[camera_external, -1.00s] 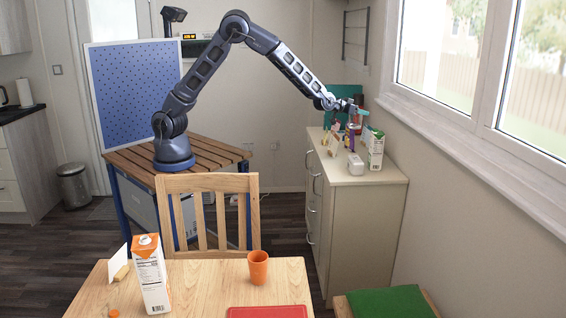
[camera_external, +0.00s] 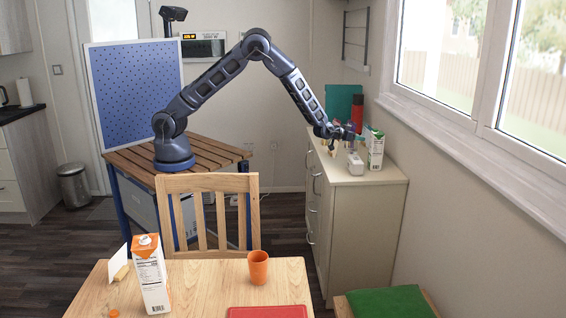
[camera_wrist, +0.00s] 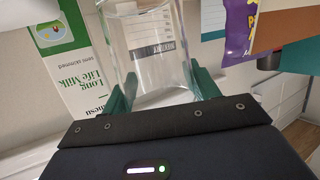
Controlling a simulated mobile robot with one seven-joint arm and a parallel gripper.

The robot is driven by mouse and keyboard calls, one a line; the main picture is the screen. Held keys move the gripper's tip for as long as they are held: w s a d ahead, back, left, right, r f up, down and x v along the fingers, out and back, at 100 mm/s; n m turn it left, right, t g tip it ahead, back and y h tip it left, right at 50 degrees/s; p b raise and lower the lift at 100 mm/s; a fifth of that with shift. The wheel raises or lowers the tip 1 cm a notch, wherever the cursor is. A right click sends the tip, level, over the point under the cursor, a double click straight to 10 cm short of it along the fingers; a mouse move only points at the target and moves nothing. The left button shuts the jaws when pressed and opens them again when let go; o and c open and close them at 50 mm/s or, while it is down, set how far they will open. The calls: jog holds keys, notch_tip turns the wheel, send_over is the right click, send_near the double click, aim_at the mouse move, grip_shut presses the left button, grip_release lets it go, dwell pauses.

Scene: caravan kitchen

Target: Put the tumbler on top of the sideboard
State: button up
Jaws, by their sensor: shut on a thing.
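A clear, glass-like tumbler (camera_wrist: 150,35) sits between the green fingers of my gripper (camera_wrist: 160,88) in the wrist view. Dark lettering and a pale patch show on or through its wall. My gripper (camera_external: 343,133) is shut on it, low over the far part of the sideboard (camera_external: 350,235). The tumbler is too small to make out in the external view. Its base is not clearly seen, so I cannot tell whether it touches the top.
A green-and-white milk carton (camera_external: 376,151) stands right of my gripper, also in the wrist view (camera_wrist: 65,45). A purple packet (camera_wrist: 243,30) is at right.

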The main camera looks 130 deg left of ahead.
aim_at(354, 147)
jog(key=shift+f, duration=2.7)
jog(key=shift+f, duration=0.1)
jog(key=o, duration=1.1)
jog(key=shift+o, duration=0.2)
jog(key=shift+s+d, duration=0.1)
jog(key=shift+d, duration=0.1)
jog(key=v, duration=1.1)
jog(key=shift+d+r, duration=0.25)
